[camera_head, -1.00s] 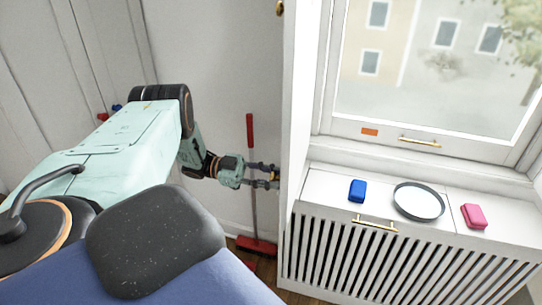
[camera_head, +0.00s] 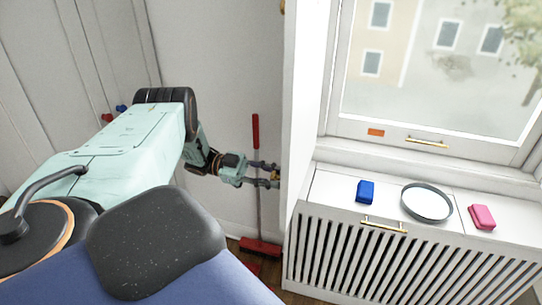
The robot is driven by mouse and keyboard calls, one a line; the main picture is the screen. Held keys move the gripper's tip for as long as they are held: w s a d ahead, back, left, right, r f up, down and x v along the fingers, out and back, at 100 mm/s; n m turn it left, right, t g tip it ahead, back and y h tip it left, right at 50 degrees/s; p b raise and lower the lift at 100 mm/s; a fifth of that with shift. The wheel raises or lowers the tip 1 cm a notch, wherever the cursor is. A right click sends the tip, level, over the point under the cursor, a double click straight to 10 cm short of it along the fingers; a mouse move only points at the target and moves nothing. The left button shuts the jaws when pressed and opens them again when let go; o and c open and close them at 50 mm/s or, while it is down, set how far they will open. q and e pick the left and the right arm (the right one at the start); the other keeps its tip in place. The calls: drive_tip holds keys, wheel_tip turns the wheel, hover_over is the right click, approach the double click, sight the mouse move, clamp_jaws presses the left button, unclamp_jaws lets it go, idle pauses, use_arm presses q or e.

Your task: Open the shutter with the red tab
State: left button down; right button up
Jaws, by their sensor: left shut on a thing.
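A white shutter-like panel (camera_head: 304,95) stands edge-on in the middle, left of the window. My left gripper (camera_head: 275,176) reaches it from the left at mid-height and is shut on a small brass handle at its left side, mostly hidden by the fingers. A small red tab (camera_head: 107,117) shows at the far left on the wall panels, beside a blue one (camera_head: 121,108). An orange-red patch (camera_head: 376,132) is on the window's lower frame. I cannot tell which of these marks the shutter. My right gripper is out of view.
A red-handled broom (camera_head: 256,135) leans on the wall behind my left gripper. A slatted white cabinet (camera_head: 350,255) under the window bears a blue block (camera_head: 365,191), a round dish (camera_head: 427,203) and a pink block (camera_head: 482,217).

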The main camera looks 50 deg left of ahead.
use_arm(q)
drive_tip(key=c, duration=1.3)
unclamp_jaws()
drive_tip(key=shift+d, duration=0.15)
drive_tip(key=o, duration=0.3)
drive_tip(key=shift+r, duration=0.1)
drive_tip(key=shift+w+r, duration=0.1)
drive_tip(key=shift+r, duration=0.55)
drive_tip(key=shift+a+r, duration=0.2)
drive_tip(key=shift+r, duration=4.05)
